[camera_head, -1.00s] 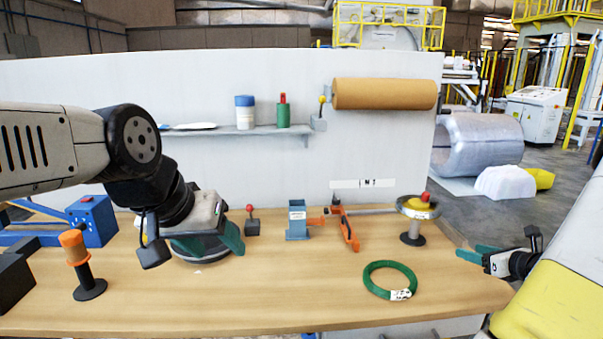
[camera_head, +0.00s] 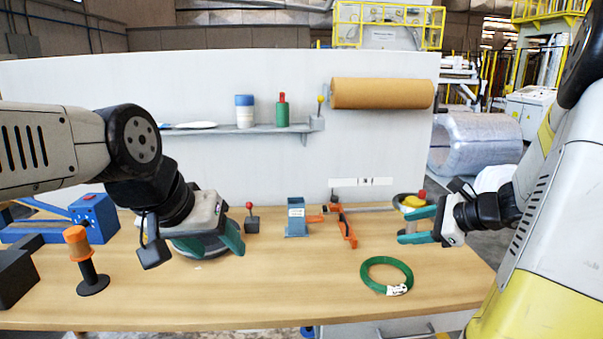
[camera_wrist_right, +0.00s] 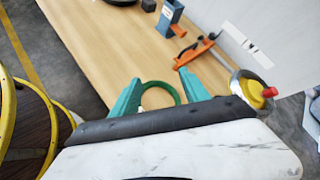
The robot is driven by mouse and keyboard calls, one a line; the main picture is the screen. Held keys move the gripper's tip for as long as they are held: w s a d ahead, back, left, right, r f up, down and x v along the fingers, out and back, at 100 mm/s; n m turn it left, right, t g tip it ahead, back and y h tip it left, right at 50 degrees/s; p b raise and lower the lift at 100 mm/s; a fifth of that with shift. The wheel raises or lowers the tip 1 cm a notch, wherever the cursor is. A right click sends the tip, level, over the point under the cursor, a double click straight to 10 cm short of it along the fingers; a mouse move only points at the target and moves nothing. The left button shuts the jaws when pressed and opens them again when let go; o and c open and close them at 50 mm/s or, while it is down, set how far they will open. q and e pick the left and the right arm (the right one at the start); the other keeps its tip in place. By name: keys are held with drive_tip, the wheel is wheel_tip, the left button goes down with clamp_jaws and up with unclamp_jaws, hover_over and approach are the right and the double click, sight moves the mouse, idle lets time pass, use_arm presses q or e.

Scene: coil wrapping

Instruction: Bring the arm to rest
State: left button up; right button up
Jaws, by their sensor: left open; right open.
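My right gripper (camera_head: 408,225) is open and empty above the right end of the table, its teal fingers pointing left. In the right wrist view its fingers (camera_wrist_right: 160,98) are apart, with the green coil (camera_wrist_right: 170,88) seen beyond them on the table. In the head view the green coil (camera_head: 365,277) lies flat at the right front, with a white tag on it, apart from both grippers. My left gripper (camera_head: 205,238) is open at the left over a round grey disc (camera_head: 212,252); its fingers partly hide the disc, and I cannot tell whether they touch it.
The wooden table (camera_head: 260,290) has clear room at the middle front. A blue block stand (camera_head: 296,220), an orange tool (camera_head: 346,228) and a yellow-topped spool stand (camera_head: 411,201) are at the back. An orange-handled post (camera_head: 78,245) stands left. A white panel (camera_head: 260,90) rises behind.

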drive_tip(key=s+a+r+n+g+h, duration=0.1)
drive_tip(key=s+a+r+n+g, duration=0.35)
drive_tip(key=s+a+n, duration=0.65)
drive_tip(key=s+a+r+n+t+h, duration=0.2)
drive_tip(key=s+r+n+h, duration=0.1)
drive_tip(key=s+n, duration=0.5)
drive_tip(key=shift+s+r+n+h, duration=0.15)
drive_tip(key=shift+r+n+h, duration=0.35)
drive_tip(key=shift+n, duration=0.6)
drive_tip(key=shift+r, duration=0.1)
